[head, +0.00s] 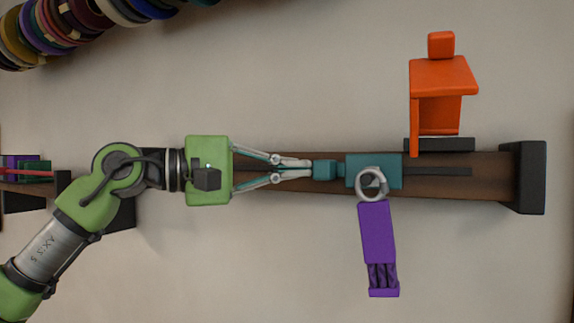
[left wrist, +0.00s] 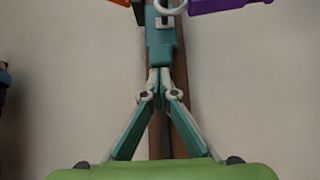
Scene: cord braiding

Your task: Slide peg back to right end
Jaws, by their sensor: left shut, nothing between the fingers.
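A teal sliding block (head: 390,165) sits on a brown wooden rail (head: 490,180), right of the rail's middle, with a dark slot running on to its right. A smaller teal knob (head: 324,170) sticks out of its left side. A silver ring (head: 371,184) lies at the block's front edge, with a purple braided piece (head: 377,232) below it. My left gripper (head: 308,170) points right along the rail. Its fingers are shut and empty, with the tips at the knob; I cannot tell if they touch. The left wrist view shows the tips (left wrist: 160,74) against the teal piece (left wrist: 162,45). My right gripper is not in view.
A black end block (head: 530,177) closes the rail's right end, with a gap between it and the teal block. An orange bracket (head: 443,77) stands behind the rail beside a dark bar (head: 439,145). Coloured spools (head: 60,25) lie at the top left.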

